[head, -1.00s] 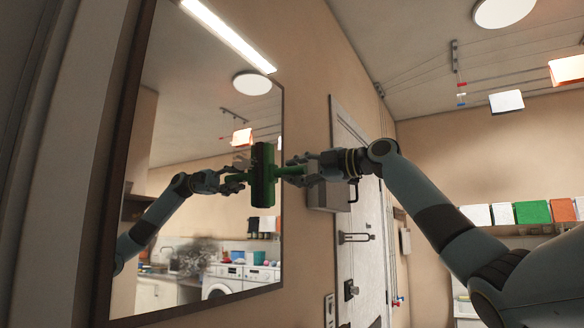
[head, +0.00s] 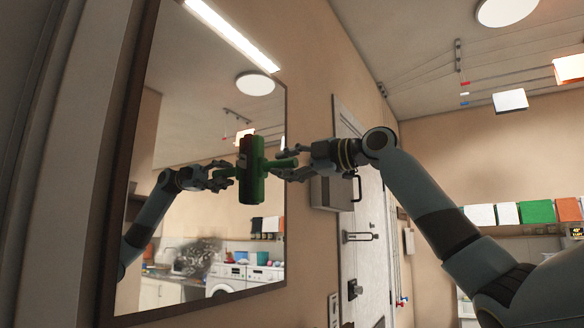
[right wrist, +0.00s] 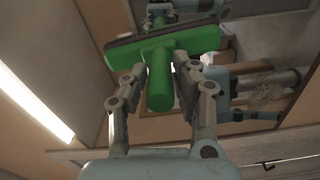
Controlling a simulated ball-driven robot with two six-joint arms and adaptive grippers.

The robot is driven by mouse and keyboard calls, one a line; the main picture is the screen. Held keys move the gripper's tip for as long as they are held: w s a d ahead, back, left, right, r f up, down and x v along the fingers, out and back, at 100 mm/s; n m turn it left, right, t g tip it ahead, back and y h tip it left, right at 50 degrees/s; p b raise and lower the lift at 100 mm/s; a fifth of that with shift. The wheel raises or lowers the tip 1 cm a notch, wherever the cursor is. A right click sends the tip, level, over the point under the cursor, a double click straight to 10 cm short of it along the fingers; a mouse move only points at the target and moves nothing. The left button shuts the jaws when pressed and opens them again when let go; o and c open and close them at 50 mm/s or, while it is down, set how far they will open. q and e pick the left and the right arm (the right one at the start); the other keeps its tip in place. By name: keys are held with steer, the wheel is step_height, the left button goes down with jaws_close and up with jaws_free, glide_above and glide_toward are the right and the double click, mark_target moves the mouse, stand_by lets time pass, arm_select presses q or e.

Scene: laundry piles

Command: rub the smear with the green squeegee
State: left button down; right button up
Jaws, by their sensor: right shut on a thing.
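The green squeegee (head: 252,183) is held at the mirror (head: 185,120), its head upright and its handle (head: 284,163) pointing right. My right gripper (head: 292,168) is shut on the handle. In the right wrist view the handle (right wrist: 160,85) lies between the fingers, with the wide head (right wrist: 165,47) beyond them. The head is at or very near the glass; I cannot tell whether it touches. The smear (head: 201,257) is a grey, blotchy patch low on the mirror, below and left of the squeegee. It also shows in the right wrist view (right wrist: 266,97). My left gripper is not in view.
The mirror has a dark frame (head: 122,150) and reflects my right arm, washing machines and a lamp. Right of it are a grey wall box (head: 332,193) and a white door (head: 360,250). Cloths (head: 535,211) hang on the far right.

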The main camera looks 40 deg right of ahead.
steer(key=shift+s+a, duration=1)
steer(key=shift+a, duration=1.4)
steer(key=shift+w+d+r+p, duration=0.1)
steer(key=shift+w+d+p, duration=0.4)
steer(key=shift+d, duration=0.9)
steer(key=shift+w+d+r+p, duration=0.1)
steer(key=shift+w+d+p, duration=0.2)
steer(key=shift+w+d, duration=0.75)
steer(key=shift+w+d+r+p, duration=0.1)
steer(key=shift+w+d+p, duration=0.25)
steer(key=shift+d, duration=1.4)
steer(key=shift+s+a, duration=0.4)
steer(key=shift+a, duration=0.4)
steer(key=shift+s+a, duration=0.35)
steer(key=shift+a, duration=0.5)
steer(key=shift+s+a, duration=0.4)
steer(key=shift+a, duration=0.4)
steer(key=a, duration=0.1)
steer(key=s+a+p, duration=0.1)
steer(key=a, duration=0.1)
steer(key=shift+s+a, duration=0.2)
